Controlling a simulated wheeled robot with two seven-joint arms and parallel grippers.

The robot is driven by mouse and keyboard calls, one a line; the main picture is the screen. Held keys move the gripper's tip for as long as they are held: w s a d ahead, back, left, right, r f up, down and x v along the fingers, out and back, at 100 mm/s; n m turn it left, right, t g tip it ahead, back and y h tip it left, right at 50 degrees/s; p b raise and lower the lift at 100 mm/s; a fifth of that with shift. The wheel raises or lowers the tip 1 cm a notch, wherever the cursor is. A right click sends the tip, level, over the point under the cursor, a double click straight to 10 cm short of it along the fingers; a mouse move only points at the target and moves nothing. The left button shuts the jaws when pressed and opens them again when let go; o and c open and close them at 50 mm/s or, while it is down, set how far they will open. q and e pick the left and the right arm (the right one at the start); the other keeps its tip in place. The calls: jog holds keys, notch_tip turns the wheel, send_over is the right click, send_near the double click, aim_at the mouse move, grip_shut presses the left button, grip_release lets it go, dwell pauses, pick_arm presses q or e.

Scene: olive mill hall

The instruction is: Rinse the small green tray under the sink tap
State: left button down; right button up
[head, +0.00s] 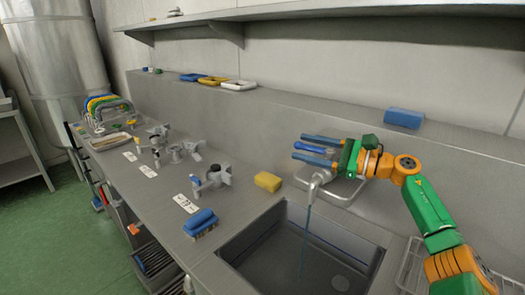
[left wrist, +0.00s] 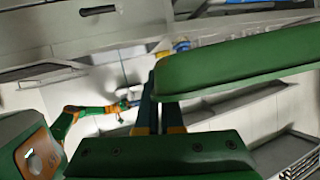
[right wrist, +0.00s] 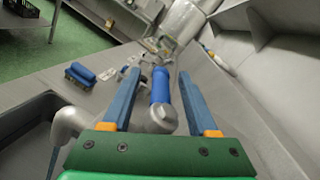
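The small green tray (left wrist: 235,65) shows large and close in the left wrist view, tilted. My left gripper (left wrist: 158,95) is shut on its edge; neither shows in the head view. The sink tap (head: 318,180) stands at the back edge of the sink (head: 300,250). A thin bluish stream (head: 304,240) runs from its spout down into the basin. My right gripper (head: 318,149) is open at the tap, its fingers on either side of the blue tap lever (right wrist: 160,86). Gaps show between the lever and both fingers.
A yellow sponge (head: 268,181) and a blue brush (head: 200,222) lie left of the sink. Several grey fittings (head: 212,178) stand along the counter. Blue, yellow and white trays (head: 238,85) lie on the back ledge, with a blue block (head: 404,118) farther right. A wire rack (head: 412,268) is right of the sink.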

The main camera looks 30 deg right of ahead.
aim_at(309, 150)
pick_arm(q)
jog(key=shift+r+p, duration=0.35)
jog(key=shift+r, duration=0.05)
pick_arm(e)
notch_tip(309, 150, up, 3)
jog(key=shift+r, duration=0.2)
pick_arm(q)
notch_tip(309, 150, down, 2)
jog(key=shift+f+b, duration=0.1)
jog(key=shift+b, duration=0.9)
pick_arm(e)
jog(key=shift+s+a+r, duration=0.15)
jog(key=shift+s+a, duration=0.15)
jog(key=shift+s, duration=0.15)
pick_arm(q)
notch_tip(309, 150, down, 7)
jog(key=b, duration=0.7)
pick_arm(e)
jog(key=s+a+r, duration=0.8)
jog(key=s+r, duration=0.1)
jog(key=shift+s+a+r, duration=0.2)
jog(key=shift+s+a, duration=0.05)
jog(key=shift+s, duration=0.15)
